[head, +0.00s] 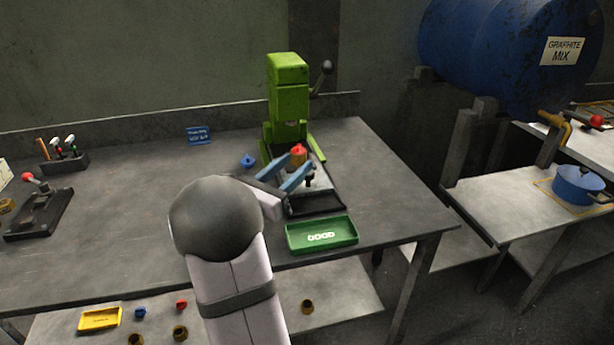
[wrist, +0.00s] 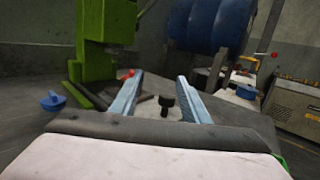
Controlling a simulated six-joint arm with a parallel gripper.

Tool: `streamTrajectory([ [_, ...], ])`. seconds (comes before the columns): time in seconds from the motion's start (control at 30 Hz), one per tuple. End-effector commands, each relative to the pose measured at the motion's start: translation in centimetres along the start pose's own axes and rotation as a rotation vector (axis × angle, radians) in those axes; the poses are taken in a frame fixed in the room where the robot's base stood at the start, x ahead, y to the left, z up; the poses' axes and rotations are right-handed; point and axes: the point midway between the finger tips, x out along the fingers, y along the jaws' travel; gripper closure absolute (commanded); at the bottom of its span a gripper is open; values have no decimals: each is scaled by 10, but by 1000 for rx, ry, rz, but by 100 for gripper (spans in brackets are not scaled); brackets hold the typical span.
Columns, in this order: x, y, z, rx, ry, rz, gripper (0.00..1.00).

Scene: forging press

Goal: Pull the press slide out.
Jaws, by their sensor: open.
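The green forging press (head: 288,92) stands at the back of the bench, and its green body (wrist: 98,45) fills the upper left of the wrist view. A small black knob on a stem (head: 309,181), seemingly the slide's handle, stands in front of the press. In the wrist view the knob (wrist: 167,103) appears between my fingers, nearer the right one. My gripper (head: 301,163) is open, its two blue fingers apart and holding nothing. The wrist view also shows my gripper (wrist: 158,80). The slide plate itself is mostly hidden by my fingers.
An orange-red piece (head: 298,154) sits at the press, close to my fingertips. A black tray (head: 328,205) and a green GOOD tray (head: 321,235) lie at the bench's front. A small blue part (head: 248,161) lies left of the press. The bench's left middle is clear.

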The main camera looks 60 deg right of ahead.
Motion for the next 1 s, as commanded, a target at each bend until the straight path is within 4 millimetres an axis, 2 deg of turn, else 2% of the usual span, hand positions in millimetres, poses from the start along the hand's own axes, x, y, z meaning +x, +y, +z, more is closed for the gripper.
streamTrajectory([
  [0.07,0,6,8,-1,14,-33,58],
  [0.3,-9,13,-2,4,65,-160,58],
  [0.7,-31,5,-23,-1,118,-293,58],
  [1.0,-32,2,-29,-2,122,-311,58],
])
